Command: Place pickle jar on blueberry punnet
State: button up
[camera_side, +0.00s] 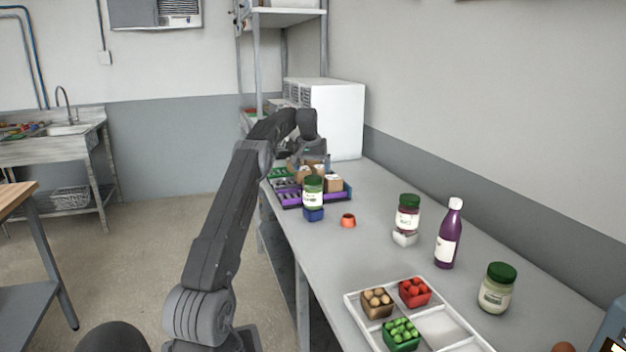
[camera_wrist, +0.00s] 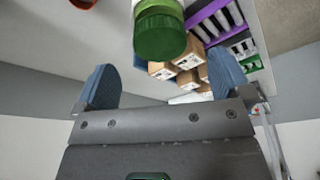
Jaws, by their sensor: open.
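A jar with a dark green lid and white label (camera_side: 313,190) stands upright on a small blue punnet (camera_side: 314,215), near the tray at the table's far end. I take these for the pickle jar and the blueberry punnet. My gripper (camera_side: 314,158) is behind and above this jar, apart from it in the side view. In the wrist view my gripper's two blue-grey fingers (camera_wrist: 162,68) are spread wide with nothing between them. The jar's green lid (camera_wrist: 160,36) shows just beyond the fingertips. The punnet cannot be made out clearly there.
A purple-edged tray (camera_side: 291,204) with brown boxes (camera_side: 333,184) lies behind the jar. An orange ring-like piece (camera_side: 348,221), a jar on a white base (camera_side: 407,216), a purple bottle (camera_side: 448,238) and another green-lidded jar (camera_side: 496,290) stand nearer. A white tray (camera_side: 447,325) holds three punnets.

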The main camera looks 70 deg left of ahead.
jog(key=v, duration=0.5)
jog(key=w+d+r+m+t, duration=0.1)
jog(key=w+d+r+m, duration=0.2)
jog(key=d, duration=0.7)
jog(key=w+d+r, duration=0.4)
jog(key=d+r, duration=0.1)
jog(key=d, duration=0.4)
jog(key=s+d+r+m+t, duration=0.1)
jog(key=s+d, duration=0.1)
jog(key=d, duration=0.7)
jog(key=s+d+r+m, duration=0.1)
jog(key=d+m, duration=0.1)
jog(key=d, duration=0.7)
jog(key=s+d+f+m+h, duration=0.1)
jog(key=s+d+f, duration=0.2)
jog(key=s+d, duration=0.3)
jog(key=s+d+f+m+t, duration=0.1)
jog(key=s+d+f+m, duration=0.1)
jog(key=s+d+f, duration=0.2)
jog(key=s+d+f+m+h, duration=0.1)
jog(key=s+d+f+m, duration=0.1)
jog(key=s+d, duration=0.7)
jog(key=shift+d+f+t+h, duration=0.3)
jog(key=shift+d+f+t, duration=0.1)
jog(key=shift+f, duration=0.45)
